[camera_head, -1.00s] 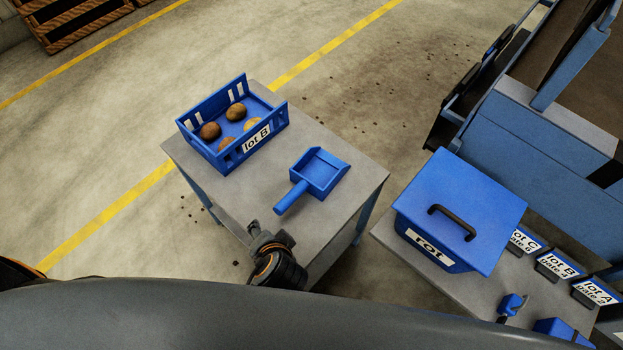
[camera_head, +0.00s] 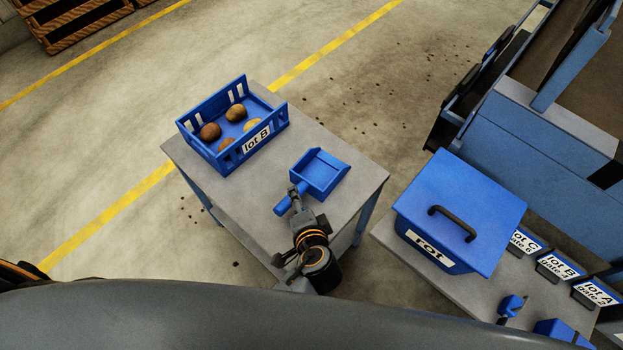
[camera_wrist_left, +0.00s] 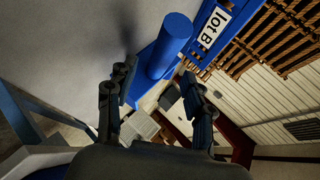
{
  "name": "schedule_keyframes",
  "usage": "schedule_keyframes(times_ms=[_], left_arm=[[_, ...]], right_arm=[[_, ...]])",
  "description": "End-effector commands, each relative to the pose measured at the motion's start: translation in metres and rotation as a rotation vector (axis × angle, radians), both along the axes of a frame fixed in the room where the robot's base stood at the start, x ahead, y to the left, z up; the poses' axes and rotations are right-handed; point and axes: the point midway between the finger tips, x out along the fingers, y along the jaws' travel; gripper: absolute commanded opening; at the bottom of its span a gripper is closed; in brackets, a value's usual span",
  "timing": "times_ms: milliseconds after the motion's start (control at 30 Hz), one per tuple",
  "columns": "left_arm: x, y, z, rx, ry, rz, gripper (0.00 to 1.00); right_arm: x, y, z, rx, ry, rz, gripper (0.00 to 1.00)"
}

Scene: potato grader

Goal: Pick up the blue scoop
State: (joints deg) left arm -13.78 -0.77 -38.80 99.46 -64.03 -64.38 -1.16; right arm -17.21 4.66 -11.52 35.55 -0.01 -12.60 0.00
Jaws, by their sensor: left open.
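The blue scoop (camera_head: 321,173) lies on the grey table (camera_head: 352,201), its pan toward the back right and its round handle toward the front left. My left gripper (camera_head: 297,191) is at the handle and hides part of it in the head view. In the left wrist view the blue handle (camera_wrist_left: 168,48) shows ahead of the open fingers of my left gripper (camera_wrist_left: 158,82), roughly between them. I cannot tell whether a finger touches it. My right gripper is not in view.
A blue lot B crate (camera_head: 213,155) with several potatoes stands behind the scoop on the same table. A blue lidded rot box (camera_head: 470,205) stands on a second table (camera_head: 387,236) to the right, with lot signs (camera_head: 557,266) beside it. The right table corner is clear.

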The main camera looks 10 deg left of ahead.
Motion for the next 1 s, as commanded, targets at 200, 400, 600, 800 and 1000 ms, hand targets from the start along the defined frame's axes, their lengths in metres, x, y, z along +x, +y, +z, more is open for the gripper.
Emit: schedule_keyframes(times_ms=[200, 400, 600, 800, 1000], left_arm=[[0.019, 0.011, -0.014, 0.005, 0.0, 0.002, 0.52], [0.037, 0.018, -0.028, 0.001, 0.002, 0.0, 0.52], [0.04, 0.019, -0.03, -0.001, 0.002, 0.0, 0.52], [0.039, 0.019, -0.03, -0.001, 0.002, 0.0, 0.26], [0.039, 0.019, -0.03, -0.001, 0.002, 0.0, 0.0]], right_arm=[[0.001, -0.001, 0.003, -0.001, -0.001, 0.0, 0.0], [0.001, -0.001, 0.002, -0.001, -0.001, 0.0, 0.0], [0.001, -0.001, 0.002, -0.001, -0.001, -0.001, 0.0], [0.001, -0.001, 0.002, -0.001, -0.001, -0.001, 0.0], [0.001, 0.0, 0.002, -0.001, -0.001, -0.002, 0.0]])
